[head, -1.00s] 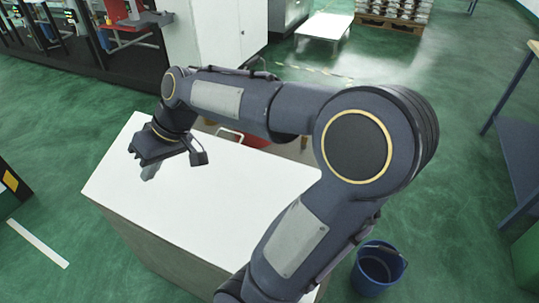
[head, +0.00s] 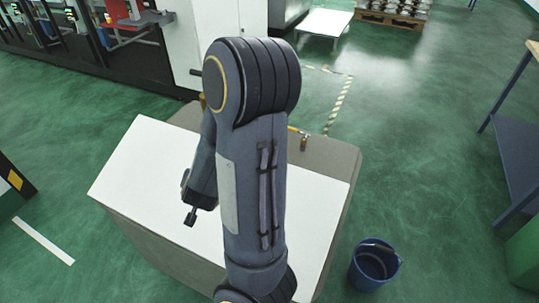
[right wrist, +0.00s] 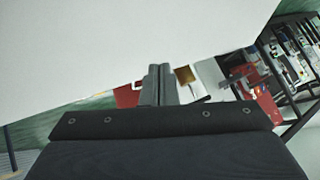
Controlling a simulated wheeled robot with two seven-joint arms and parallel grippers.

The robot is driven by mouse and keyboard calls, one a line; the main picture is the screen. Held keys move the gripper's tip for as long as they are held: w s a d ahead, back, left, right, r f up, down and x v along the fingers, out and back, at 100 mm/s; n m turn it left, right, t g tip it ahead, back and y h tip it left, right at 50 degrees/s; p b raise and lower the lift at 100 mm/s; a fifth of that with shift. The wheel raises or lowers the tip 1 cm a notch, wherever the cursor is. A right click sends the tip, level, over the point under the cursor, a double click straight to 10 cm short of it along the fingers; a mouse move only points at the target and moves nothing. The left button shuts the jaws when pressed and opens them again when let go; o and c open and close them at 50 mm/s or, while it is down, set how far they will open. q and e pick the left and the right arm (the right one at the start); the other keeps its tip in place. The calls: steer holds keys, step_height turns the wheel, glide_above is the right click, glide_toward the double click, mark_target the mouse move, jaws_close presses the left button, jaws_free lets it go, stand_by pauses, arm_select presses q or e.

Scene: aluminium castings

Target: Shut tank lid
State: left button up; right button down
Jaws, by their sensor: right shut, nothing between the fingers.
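The tank (head: 165,262) is a grey-beige box in the middle of the head view. Its white lid (head: 140,185) is a broad panel over the near part of the top; a grey strip (head: 335,158) shows behind it. I cannot tell whether the lid is fully down. Contact is unclear. My left gripper is not in view.
A brass-coloured fitting (head: 303,141) is at the tank's back edge. A blue bucket (head: 374,266) stands on the floor to the right. Green floor is open around the tank.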

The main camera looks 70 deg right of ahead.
steer(key=s+d+r+m+g+h+p, duration=0.1)
steer(key=s+d+r+m+g+h, duration=0.15)
steer(key=s+d+g+h, duration=0.7)
steer(key=s+d+f+t+y, duration=0.1)
steer(key=d, duration=0.1)
steer(key=s+d+f+y, duration=0.1)
steer(key=d+f, duration=0.1)
steer(key=d, duration=0.1)
steer(key=s+d+f+t+y, duration=0.1)
steer(key=d+y, duration=0.1)
steer(key=shift+s+d+f+t, duration=0.1)
steer(key=shift+d+f+t, duration=0.05)
steer(key=shift+f+t, duration=0.2)
steer(key=shift+d+f, duration=0.3)
steer(key=shift+f, duration=0.3)
steer(key=shift+d+f, duration=0.25)
steer(key=shift+f, duration=0.35)
steer(key=shift+d+f, duration=0.35)
steer(key=shift+f, duration=0.4)
steer(key=d+f+y+b, duration=0.3)
steer(key=f+b, duration=0.7)
steer(key=f, duration=0.4)
steer(key=shift+s+d+t, duration=0.25)
steer(key=shift+d+t, duration=0.05)
steer(key=shift+d, duration=0.05)
